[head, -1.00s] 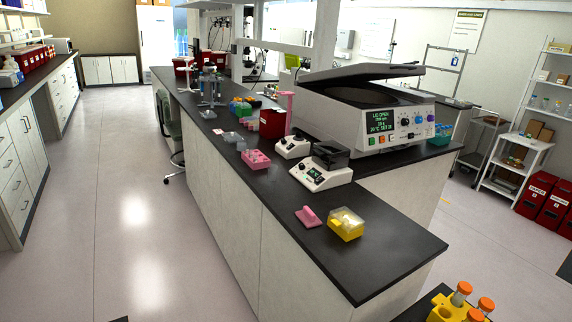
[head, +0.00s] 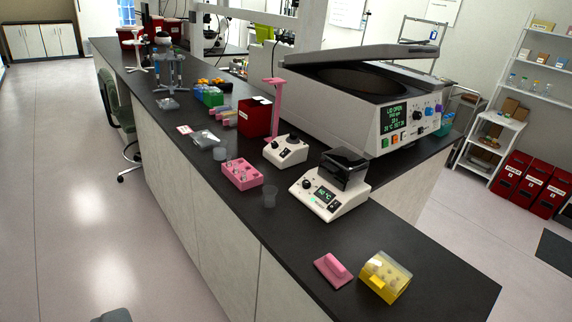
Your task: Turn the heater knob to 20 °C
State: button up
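The small white device with a black block on top (head: 330,196) appears to be the heater; it stands on the black bench right of centre. Its front has a lit green display (head: 325,196) that shows a number in °C, too small to read surely. A small dark knob (head: 306,185) sits left of the display. I cannot tell its pointer angle. My gripper is not in view. A grey shape at the bottom left edge is too cut off to identify.
A pink block (head: 333,270) and yellow box (head: 385,277) lie in front. A large open-lidded centrifuge (head: 365,105) stands behind. The left floor is clear.

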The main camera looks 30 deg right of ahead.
aim_at(306, 184)
jog(key=i, duration=1.75)
jog(key=z, duration=2.35)
jog(key=k, duration=0.85)
jog(key=z, duration=0.2)
jog(key=i, duration=0.7)
